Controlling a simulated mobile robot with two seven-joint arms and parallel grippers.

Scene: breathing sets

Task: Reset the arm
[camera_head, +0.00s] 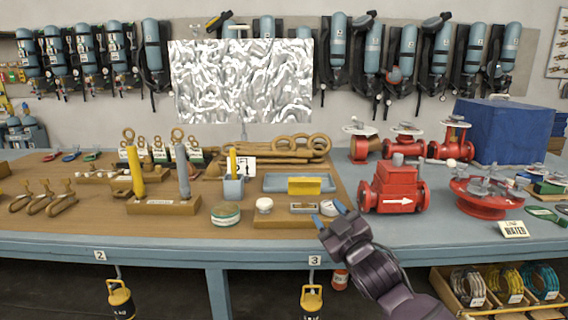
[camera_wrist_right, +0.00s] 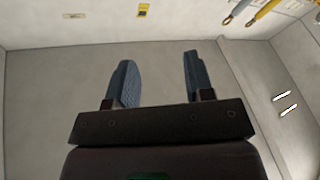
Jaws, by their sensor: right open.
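My right gripper (camera_head: 331,215) comes in from the lower right in the head view. It is in front of the workbench's front edge, near the marker card 3. Its two blue fingertips are apart with nothing between them. In the right wrist view the open fingers (camera_wrist_right: 158,80) show against a pale plain surface, empty. My left gripper is not in the head view.
A workbench (camera_head: 170,248) spans the view. Red valves (camera_head: 394,188), a blue box (camera_head: 502,130), a blue tray (camera_head: 299,182) and wooden holders stand on it. A crate of coiled hoses (camera_head: 505,284) sits lower right. Breathing sets (camera_head: 405,55) hang behind.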

